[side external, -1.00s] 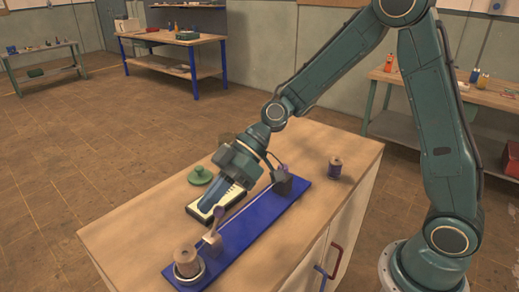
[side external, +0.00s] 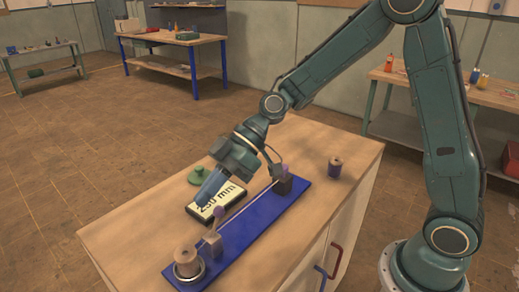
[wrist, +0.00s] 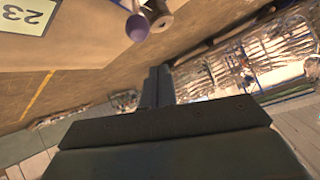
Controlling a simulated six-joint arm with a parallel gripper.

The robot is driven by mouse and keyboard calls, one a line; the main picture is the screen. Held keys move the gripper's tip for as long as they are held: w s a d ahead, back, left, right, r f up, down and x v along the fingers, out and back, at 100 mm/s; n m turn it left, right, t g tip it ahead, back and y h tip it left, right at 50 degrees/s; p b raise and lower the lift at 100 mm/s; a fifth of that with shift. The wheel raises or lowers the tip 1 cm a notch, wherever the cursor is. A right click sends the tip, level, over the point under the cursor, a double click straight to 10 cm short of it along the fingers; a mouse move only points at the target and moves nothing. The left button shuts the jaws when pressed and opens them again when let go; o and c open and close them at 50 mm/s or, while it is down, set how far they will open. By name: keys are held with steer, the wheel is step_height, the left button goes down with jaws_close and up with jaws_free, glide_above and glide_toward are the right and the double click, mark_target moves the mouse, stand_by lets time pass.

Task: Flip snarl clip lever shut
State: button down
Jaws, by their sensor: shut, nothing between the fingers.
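A long blue board (side external: 240,233) lies on the wooden bench. Two small clip blocks stand on it, the near one (side external: 212,244) pale and the far one (side external: 283,186) dark, with a thin pale strand running between them. The near clip's lever (side external: 217,213) has a purple knob and stands up, leaning slightly. The far clip also shows a purple knob (side external: 282,169). My gripper (side external: 203,201) is shut and empty, pointing down to the left beside the near lever, apparently above the label plate. In the wrist view, the shut fingers (wrist: 160,70) are apart from a purple knob (wrist: 137,27).
A label plate (side external: 233,197) reading 230 mm lies behind the board. A wooden spool (side external: 186,258) sits in a ring at the board's near end. Another spool (side external: 335,168) stands on the bench (side external: 130,235) at right. A green lidded object (side external: 198,177) is behind the plate.

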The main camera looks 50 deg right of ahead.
steer(key=w+v, duration=0.1)
steer(key=v, duration=0.8)
steer(key=shift+d, duration=0.3)
stand_by(0.3)
steer(key=shift+r, duration=0.1)
steer(key=s+d+r+m+t+h, duration=0.1)
steer(key=s+d+m+h, duration=0.4)
steer(key=s, duration=0.5)
steer(key=s+d+r+m+t+h, duration=0.1)
steer(key=s+d+m+h, duration=0.4)
steer(key=s, duration=0.5)
steer(key=d+m+t, duration=0.1)
steer(key=d+m, duration=0.1)
steer(key=shift+s+d+r+m+t+h, duration=0.2)
steer(key=shift+s+m+t+h, duration=0.1)
steer(key=shift+t, duration=0.1)
